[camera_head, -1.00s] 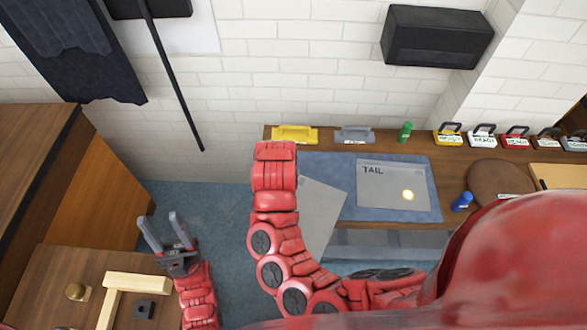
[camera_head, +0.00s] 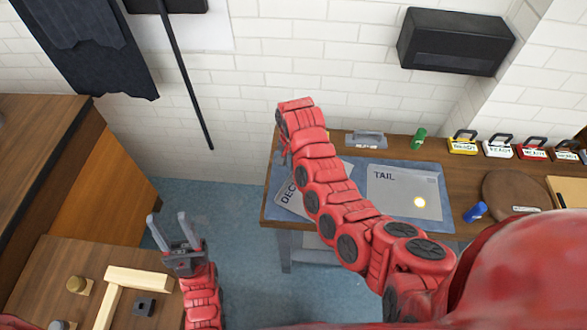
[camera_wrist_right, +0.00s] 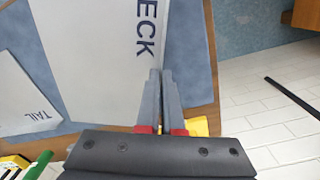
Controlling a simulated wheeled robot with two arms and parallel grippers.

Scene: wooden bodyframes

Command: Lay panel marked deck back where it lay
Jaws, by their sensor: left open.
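The grey panel marked DECK (camera_head: 288,201) lies at the left end of the blue mat (camera_head: 436,222) on the far table, partly hidden by my right arm. In the right wrist view the DECK panel (camera_wrist_right: 95,60) looks flat over the mat. My right gripper (camera_wrist_right: 158,72) has its fingers close together at the panel's edge and appears shut on it; in the head view it is hidden behind the arm. My left gripper (camera_head: 167,216) is open and empty, above the near left bench. The panel marked TAIL (camera_head: 400,188) lies on the mat to the right.
A grey-handled item (camera_head: 366,140) and a green cylinder (camera_head: 418,138) stand along the table's back. Wooden bars (camera_head: 138,279) lie on the near left bench.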

